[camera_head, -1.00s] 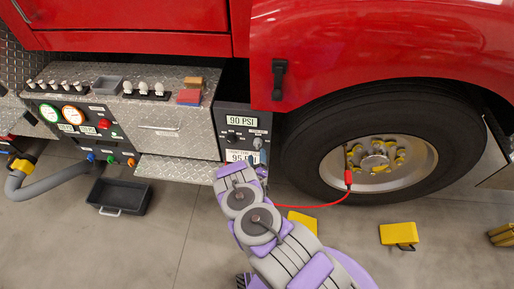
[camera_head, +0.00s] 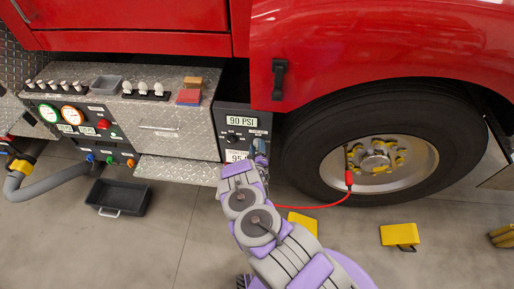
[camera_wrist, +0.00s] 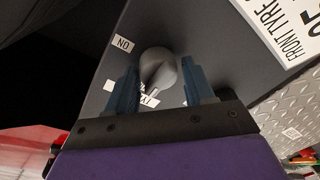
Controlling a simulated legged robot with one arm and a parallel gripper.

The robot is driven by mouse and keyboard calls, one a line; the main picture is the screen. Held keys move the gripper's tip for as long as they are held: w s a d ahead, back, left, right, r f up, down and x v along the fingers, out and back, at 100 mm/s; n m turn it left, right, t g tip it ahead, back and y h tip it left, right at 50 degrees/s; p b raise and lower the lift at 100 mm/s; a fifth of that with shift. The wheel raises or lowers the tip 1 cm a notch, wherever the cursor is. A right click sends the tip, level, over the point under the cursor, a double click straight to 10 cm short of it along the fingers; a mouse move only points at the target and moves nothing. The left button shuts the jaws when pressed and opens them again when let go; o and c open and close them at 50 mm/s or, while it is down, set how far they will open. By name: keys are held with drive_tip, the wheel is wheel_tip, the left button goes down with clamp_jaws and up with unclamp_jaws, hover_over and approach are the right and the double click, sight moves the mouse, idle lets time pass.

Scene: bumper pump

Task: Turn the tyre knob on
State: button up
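The grey tyre knob (camera_wrist: 158,66) sits on a dark panel in the wrist view, with an ON label (camera_wrist: 123,44) at its upper left. A raised ridge on the knob points down the picture, toward another label that is partly hidden. My gripper (camera_wrist: 160,82) is open, with one blue-grey finger on each side of the knob. Gaps show between the fingers and the knob, and nothing is gripped. In the head view my gripper (camera_head: 260,150) is at the right side of the control panel (camera_head: 229,117) and covers the knob.
A second dark knob (camera_head: 232,136) is on the same panel below the 90 PSI display (camera_head: 241,120). A red hose (camera_head: 318,206) runs to the wheel (camera_head: 318,165). Yellow chocks (camera_head: 400,235) and a black tray (camera_head: 118,196) lie on the floor.

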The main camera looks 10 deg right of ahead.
drive_tip(key=c, duration=0.6)
drive_tip(key=shift+m, duration=0.3)
drive_tip(key=m+b, duration=0.1)
drive_tip(key=m, duration=0.3)
drive_tip(key=shift+d, duration=0.1)
drive_tip(key=m, duration=0.4)
drive_tip(key=m+h+p, duration=0.1)
drive_tip(key=m, duration=0.4)
drive_tip(key=shift+p, duration=0.3)
drive_tip(key=shift+s+f+m+h, duration=0.1)
drive_tip(key=shift+f+m+h, duration=0.1)
drive_tip(key=shift+m, duration=1.15)
drive_tip(key=shift+f+m+h, duration=0.1)
drive_tip(key=shift+m+h, duration=0.1)
drive_tip(key=shift+m, duration=1.15)
